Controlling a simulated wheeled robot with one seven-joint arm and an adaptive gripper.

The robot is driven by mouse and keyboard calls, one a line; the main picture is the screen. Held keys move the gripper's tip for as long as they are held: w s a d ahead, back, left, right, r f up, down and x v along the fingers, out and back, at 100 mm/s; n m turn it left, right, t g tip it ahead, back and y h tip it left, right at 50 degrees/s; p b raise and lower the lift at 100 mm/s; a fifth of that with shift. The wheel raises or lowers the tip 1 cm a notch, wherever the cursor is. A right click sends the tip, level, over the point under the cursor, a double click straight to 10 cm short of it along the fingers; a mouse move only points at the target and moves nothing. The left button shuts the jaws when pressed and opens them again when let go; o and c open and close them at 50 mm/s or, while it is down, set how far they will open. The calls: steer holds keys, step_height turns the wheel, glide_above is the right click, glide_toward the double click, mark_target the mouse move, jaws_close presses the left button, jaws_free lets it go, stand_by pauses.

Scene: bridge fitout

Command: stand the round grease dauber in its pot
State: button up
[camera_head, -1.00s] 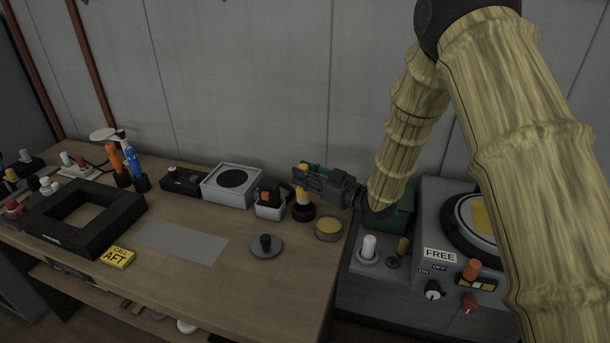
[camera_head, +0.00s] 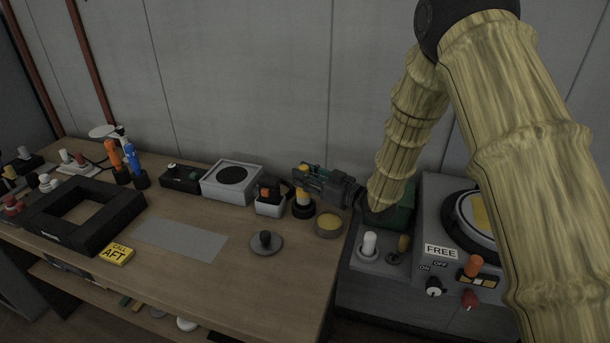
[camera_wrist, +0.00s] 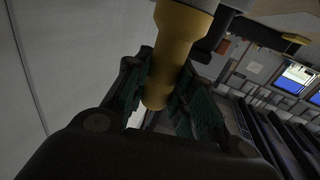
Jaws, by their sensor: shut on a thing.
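The dauber (camera_head: 303,198) has a yellow round handle and stands about upright. My gripper (camera_head: 304,181) is shut around the handle, reaching in from the right, with yellow showing above and below the fingers. In the wrist view the yellow handle (camera_wrist: 168,62) lies between the green finger pads of my gripper (camera_wrist: 168,92), with a wider pale collar at the top edge. A dark round pot (camera_head: 303,212) is directly below the dauber. The dauber's lower end is at the pot's mouth; I cannot tell how deep it sits.
A round tin with a yellow top (camera_head: 328,224) stands close on the right. A white-and-black box with an orange knob (camera_head: 268,206) is close on the left. A grey disc with a black knob (camera_head: 266,242) lies in front. The grey console (camera_head: 440,228) stands beyond the bench's right edge.

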steer(key=shift+f+b, duration=0.55)
steer(key=shift+f, duration=0.5)
steer(key=o, duration=1.1)
steer(key=shift+r, duration=0.1)
